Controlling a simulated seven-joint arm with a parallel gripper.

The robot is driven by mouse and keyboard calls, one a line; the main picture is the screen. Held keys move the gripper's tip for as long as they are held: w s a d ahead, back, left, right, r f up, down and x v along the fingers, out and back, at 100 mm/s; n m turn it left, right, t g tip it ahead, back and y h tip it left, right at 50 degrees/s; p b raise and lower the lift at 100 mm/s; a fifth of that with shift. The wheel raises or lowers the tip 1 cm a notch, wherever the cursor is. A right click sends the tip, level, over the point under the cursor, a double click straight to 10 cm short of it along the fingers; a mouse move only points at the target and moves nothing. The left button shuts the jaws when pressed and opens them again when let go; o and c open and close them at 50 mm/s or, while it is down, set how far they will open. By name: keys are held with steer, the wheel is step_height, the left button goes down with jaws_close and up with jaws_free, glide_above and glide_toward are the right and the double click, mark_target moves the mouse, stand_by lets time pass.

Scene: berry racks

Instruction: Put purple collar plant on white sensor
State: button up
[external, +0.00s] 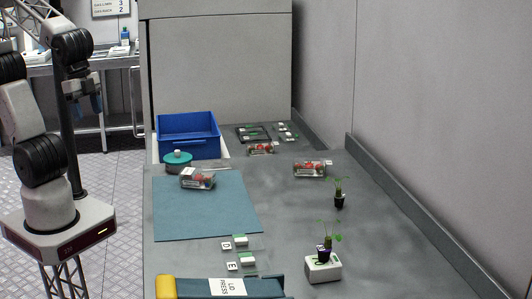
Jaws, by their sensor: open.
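A white box-shaped sensor (333,274) with a small green mark stands at the lower right of the bench. A small green plant in a dark pot with a purplish rim (324,254) stands upright at the sensor's top. A second green plant in a dark pot (339,201) stands on the bench just behind it; its collar colour is too small to tell surely. My gripper (88,108) hangs at the upper left, off the bench and far from both plants. It is open and holds nothing visible.
A teal mat (205,222) covers the bench's left, with a clear berry box (198,180) on it. A blue crate (188,148) and teal-lidded pot (177,163) stand behind. Two more berry boxes lie farther back. A lid press (225,287) and labelled blocks (241,241) are in front.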

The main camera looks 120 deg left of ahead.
steer(key=shift+s+d+f+n, duration=0.1)
steer(key=shift+s+f+n, duration=0.1)
steer(key=shift+s, duration=0.3)
steer(key=shift+s+d+f+n, duration=0.1)
steer(key=shift+s+f+n, duration=0.1)
steer(key=shift+s, duration=0.3)
stand_by(0.7)
